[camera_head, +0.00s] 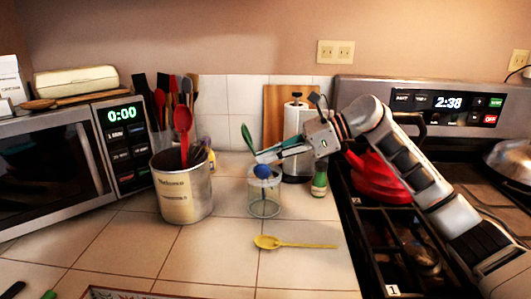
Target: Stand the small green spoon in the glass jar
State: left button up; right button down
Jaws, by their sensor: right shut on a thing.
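The small green spoon (247,138) is held in the right gripper (262,157), tilted with its bowl up and to the left. The gripper is shut on it, and the fingers hide its lower part. The glass jar (264,207) stands upright on the tiled counter, just below the gripper's fingers. A round blue piece (263,171) shows at the jar's mouth; I cannot tell whether it is in the jar or in front of it. Whether the spoon's lower end is inside the jar is hidden. My left gripper is not in view.
A yellow spoon (295,243) lies in front of the jar. A metal utensil bucket (183,190) stands left of it, and a green-and-white bottle (319,182) to the right. The microwave (60,165) is at left, the stove with a red kettle (380,178) at right.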

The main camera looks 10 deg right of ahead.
dwell(0.3)
jog(key=c, duration=2.2)
grip_release()
jog(key=shift+o, duration=0.2)
jog(key=v, duration=1.2)
jog(key=shift+f, duration=0.1)
